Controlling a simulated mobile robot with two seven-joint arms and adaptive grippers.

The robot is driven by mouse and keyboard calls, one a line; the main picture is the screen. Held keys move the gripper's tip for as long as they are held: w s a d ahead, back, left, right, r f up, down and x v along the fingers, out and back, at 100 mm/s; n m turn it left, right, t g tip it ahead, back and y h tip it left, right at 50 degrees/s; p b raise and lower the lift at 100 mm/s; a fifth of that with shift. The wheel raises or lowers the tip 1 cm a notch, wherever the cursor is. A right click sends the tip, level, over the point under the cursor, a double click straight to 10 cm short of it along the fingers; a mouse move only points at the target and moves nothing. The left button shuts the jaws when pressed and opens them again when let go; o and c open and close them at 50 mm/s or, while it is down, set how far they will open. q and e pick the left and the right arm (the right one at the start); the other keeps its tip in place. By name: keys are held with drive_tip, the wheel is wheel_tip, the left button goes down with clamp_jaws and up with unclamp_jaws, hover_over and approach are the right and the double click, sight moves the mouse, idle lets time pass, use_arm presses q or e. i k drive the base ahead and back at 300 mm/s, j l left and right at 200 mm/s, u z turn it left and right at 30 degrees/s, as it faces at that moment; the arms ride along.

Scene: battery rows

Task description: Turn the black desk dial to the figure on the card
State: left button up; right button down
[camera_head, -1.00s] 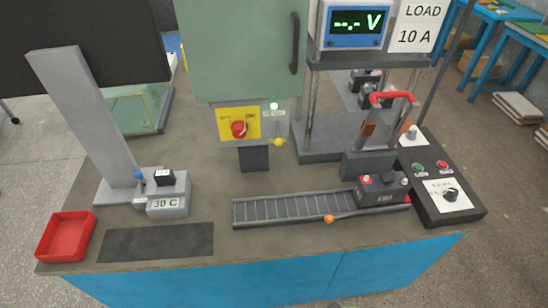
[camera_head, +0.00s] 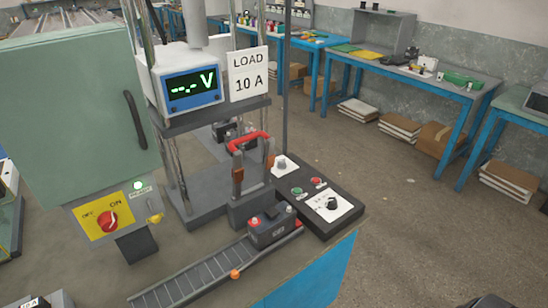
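The black desk dial (camera_head: 332,203) sits on a white scale plate on the black control box (camera_head: 318,208) at the front right of the bench. The scale marks are too small to read, and I cannot tell where the dial points. The white card (camera_head: 248,73) reads "LOAD 10 A" and stands beside the meter. A small dark shape, possibly part of my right gripper (camera_head: 490,301), shows at the bottom edge on the right, well away from the dial. Its fingers cannot be made out. My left gripper is not in view.
The meter (camera_head: 192,87) shows "--.- V". A green and a red button and a pale knob (camera_head: 281,163) share the control box. A battery (camera_head: 270,227) stands on the roller track (camera_head: 193,277), near the red-handled clamp (camera_head: 247,143). Open floor lies right of the bench.

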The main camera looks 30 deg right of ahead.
sight(331, 204)
drive_tip(key=z, duration=1.25)
